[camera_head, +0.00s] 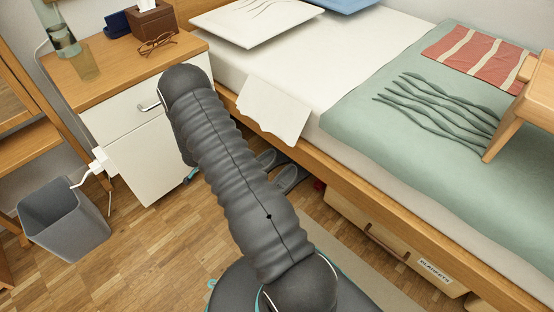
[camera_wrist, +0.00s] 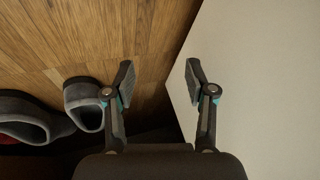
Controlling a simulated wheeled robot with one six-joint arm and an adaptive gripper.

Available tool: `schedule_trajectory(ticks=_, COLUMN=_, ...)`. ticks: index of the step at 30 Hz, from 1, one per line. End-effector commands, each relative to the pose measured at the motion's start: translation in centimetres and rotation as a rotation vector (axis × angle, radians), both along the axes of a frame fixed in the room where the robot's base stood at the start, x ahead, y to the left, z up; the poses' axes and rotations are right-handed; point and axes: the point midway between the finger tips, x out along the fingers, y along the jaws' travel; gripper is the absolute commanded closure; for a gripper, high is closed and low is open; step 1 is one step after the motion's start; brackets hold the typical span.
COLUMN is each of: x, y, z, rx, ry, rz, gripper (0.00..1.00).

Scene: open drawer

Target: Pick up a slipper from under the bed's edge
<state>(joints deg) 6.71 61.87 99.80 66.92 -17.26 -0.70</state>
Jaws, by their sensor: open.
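A pair of grey slippers lies on the wood floor at the bed's edge. In the head view one slipper (camera_head: 289,179) shows right of my arm, and the other (camera_head: 265,160) is partly hidden behind the arm. In the wrist view the nearer slipper (camera_wrist: 84,104) is just left of my gripper (camera_wrist: 160,80), close beside the left finger. The farther slipper (camera_wrist: 28,119) is at the left edge. My gripper is open, with nothing between its fingers. My arm hides most of the gripper in the head view.
The white nightstand (camera_head: 148,160) stands left of my arm; a pale flat surface (camera_wrist: 260,80) lies close at my right finger. The bed rail (camera_head: 385,208) runs above a blankets drawer (camera_head: 390,250). A grey bin (camera_head: 65,220) stands at the left. Floor between is clear.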

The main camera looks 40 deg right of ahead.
Motion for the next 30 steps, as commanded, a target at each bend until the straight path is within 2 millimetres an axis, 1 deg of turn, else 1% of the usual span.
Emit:
schedule_trajectory(ticks=1, x=-0.1, y=-1.7, z=-1.4, rx=-0.052, ry=-0.012, rz=-0.075, gripper=0.45)
schedule_trajectory(ticks=3, x=-0.3, y=-4.3, z=-2.1, rx=-0.136, ry=-0.035, rz=-0.186, gripper=0.45)
schedule_trajectory(ticks=6, x=-1.2, y=-7.8, z=-2.0, rx=-0.270, ry=-0.063, rz=-0.353, gripper=0.45)
schedule_trajectory(ticks=9, x=-2.7, y=-10.4, z=-1.1, rx=-0.397, ry=-0.074, rz=-0.501, gripper=0.45)
schedule_trajectory(ticks=12, x=-4.2, y=-12.0, z=-0.2, rx=-0.494, ry=-0.073, rz=-0.614, gripper=0.45)
schedule_trajectory(ticks=15, x=-5.3, y=-12.8, z=0.5, rx=-0.558, ry=-0.068, rz=-0.686, gripper=0.45)
schedule_trajectory(ticks=18, x=-6.0, y=-13.4, z=0.8, rx=-0.591, ry=-0.062, rz=-0.723, gripper=0.45)
schedule_trajectory(ticks=20, x=-6.2, y=-13.9, z=0.6, rx=-0.599, ry=-0.060, rz=-0.733, gripper=0.45)
schedule_trajectory(ticks=23, x=-6.4, y=-15.2, z=-0.1, rx=-0.601, ry=-0.058, rz=-0.735, gripper=0.45)
schedule_trajectory(ticks=30, x=-6.5, y=-19.0, z=-2.2, rx=-0.599, ry=-0.060, rz=-0.733, gripper=0.45)
